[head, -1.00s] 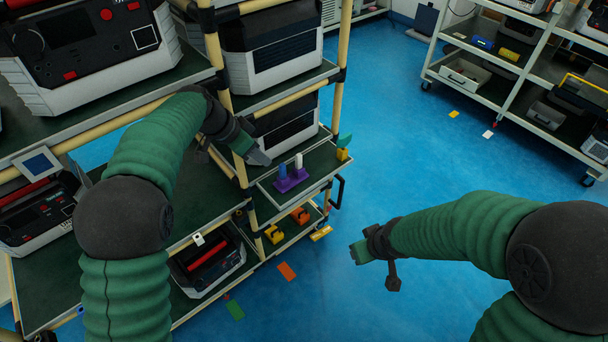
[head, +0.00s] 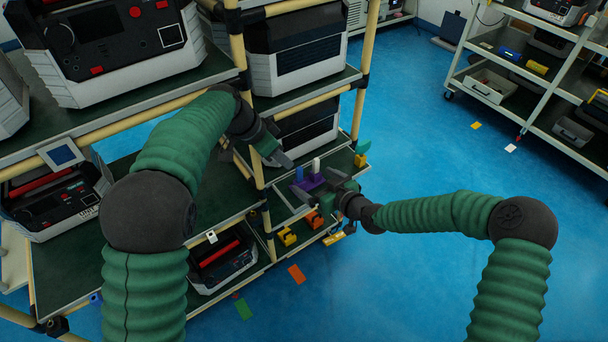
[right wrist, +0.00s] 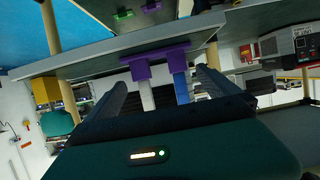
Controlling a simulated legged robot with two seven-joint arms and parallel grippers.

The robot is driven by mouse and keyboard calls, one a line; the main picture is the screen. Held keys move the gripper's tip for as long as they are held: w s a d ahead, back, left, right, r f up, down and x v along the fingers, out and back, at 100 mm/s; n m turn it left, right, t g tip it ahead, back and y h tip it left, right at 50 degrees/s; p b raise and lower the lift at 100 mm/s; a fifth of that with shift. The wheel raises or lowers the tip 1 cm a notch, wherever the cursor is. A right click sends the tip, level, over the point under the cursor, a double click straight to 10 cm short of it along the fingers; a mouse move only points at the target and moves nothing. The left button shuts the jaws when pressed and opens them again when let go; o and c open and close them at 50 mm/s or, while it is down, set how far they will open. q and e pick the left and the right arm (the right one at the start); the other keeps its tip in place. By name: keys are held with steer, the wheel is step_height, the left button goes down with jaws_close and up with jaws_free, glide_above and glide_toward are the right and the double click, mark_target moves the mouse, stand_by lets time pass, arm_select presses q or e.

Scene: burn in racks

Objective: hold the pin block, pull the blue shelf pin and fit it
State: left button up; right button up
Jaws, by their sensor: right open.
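The purple pin block (head: 309,184) sits on the small tray shelf at the rack's end. A white pin (head: 316,164) and the blue shelf pin (head: 299,174) stand up from it. The right wrist view is upside down; there the purple block (right wrist: 155,64), white pin (right wrist: 147,96) and blue pin (right wrist: 181,86) show between my right fingers. My right gripper (head: 324,184) is open at the block's right side, partly covering it; contact is unclear. My left gripper (head: 284,159) is just left of the blue pin, apart from it; its finger gap is unclear.
A yellow piece with a green top (head: 361,155) stands on the shelf's right corner. Orange (head: 314,219) and yellow (head: 287,236) holders sit on the shelf below. Rack posts (head: 240,90) stand close to my left arm. Blue floor (head: 420,150) is open to the right.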

mark_target(304, 175)
steer(key=x, duration=0.6)
steer(key=shift+w+a+f, duration=0.15)
steer(key=shift+w+f, duration=0.1)
steer(key=shift+w, duration=0.05)
steer(key=shift+w+a+f, duration=0.15)
steer(key=shift+w+a, duration=0.15)
steer(key=shift+a, duration=0.1)
steer(key=shift+d, duration=0.25)
steer(key=c, duration=0.4)
steer(key=shift+a, duration=0.15)
steer(key=c, duration=1)
